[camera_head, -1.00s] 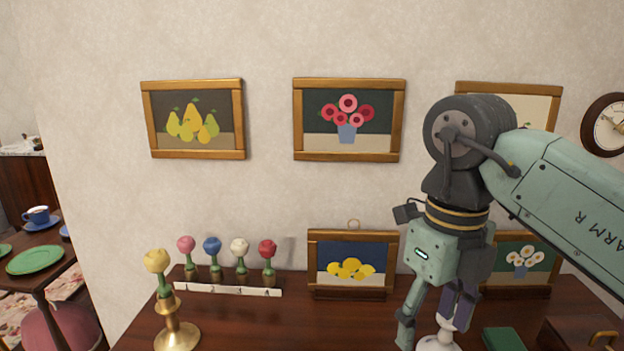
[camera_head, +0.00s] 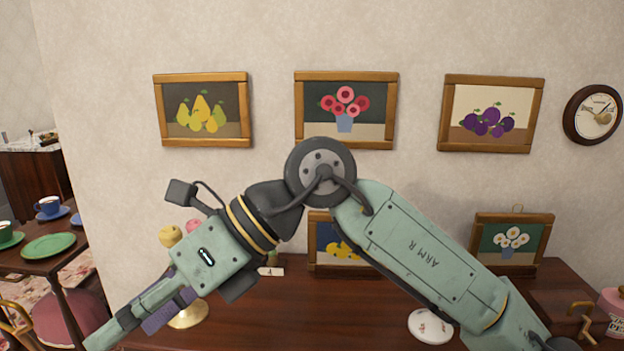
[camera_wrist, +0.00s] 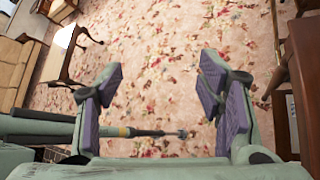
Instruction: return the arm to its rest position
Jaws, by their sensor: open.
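My gripper (camera_head: 148,308) is at the lower left of the head view, with my arm folded across the middle of the picture. It points down and to the left, in front of the dark wooden tabletop (camera_head: 270,318). In the wrist view my gripper (camera_wrist: 165,95) shows two purple-padded fingers spread wide apart.
A small table with a green plate (camera_head: 48,247) and cups is at the left. A white floral-patterned object (camera_head: 430,326) and a box with a brass crank (camera_head: 585,318) are at the right. Framed pictures hang on the wall.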

